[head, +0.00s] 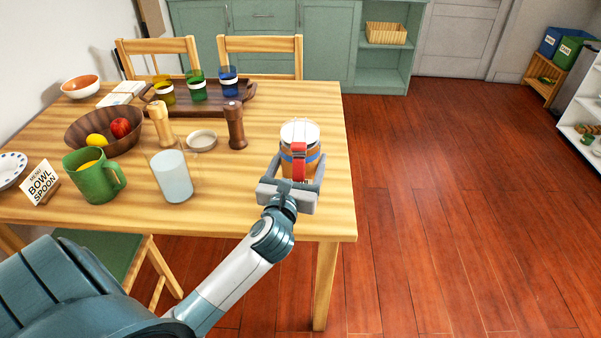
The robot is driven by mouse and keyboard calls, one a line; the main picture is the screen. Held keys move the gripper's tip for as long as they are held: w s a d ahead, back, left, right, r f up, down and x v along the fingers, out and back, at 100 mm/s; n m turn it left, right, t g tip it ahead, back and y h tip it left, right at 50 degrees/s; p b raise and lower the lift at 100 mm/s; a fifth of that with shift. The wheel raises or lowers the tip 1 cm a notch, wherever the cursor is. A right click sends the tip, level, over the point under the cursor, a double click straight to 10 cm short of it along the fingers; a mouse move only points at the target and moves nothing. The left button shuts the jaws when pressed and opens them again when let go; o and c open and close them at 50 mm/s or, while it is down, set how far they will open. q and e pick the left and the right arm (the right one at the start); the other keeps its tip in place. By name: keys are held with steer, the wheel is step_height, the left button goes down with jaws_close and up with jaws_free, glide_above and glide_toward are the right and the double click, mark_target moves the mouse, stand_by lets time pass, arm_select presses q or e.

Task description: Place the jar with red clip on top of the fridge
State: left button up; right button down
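The jar with the red clip (300,136) stands upright near the right edge of the wooden table. It has a pale lid, orange-brown contents, a blue band and a red clip facing me. My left gripper (299,172) is at the jar, with one finger on each side of its lower part. Whether the fingers press on the jar or leave a small gap cannot be told, and the jar's base is hidden by the gripper. My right gripper is not in view. No fridge is clearly seen.
The table (236,195) also holds a green mug (99,180), a glass (174,178), a dark mill (235,126), a fruit bowl (78,130) and a tray (240,104) with coloured glasses. Wooden floor (440,210) is clear to the right. A white shelf (580,125) stands at the far right.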

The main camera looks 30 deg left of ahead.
arm_select(q)
steer(key=shift+r, duration=0.15)
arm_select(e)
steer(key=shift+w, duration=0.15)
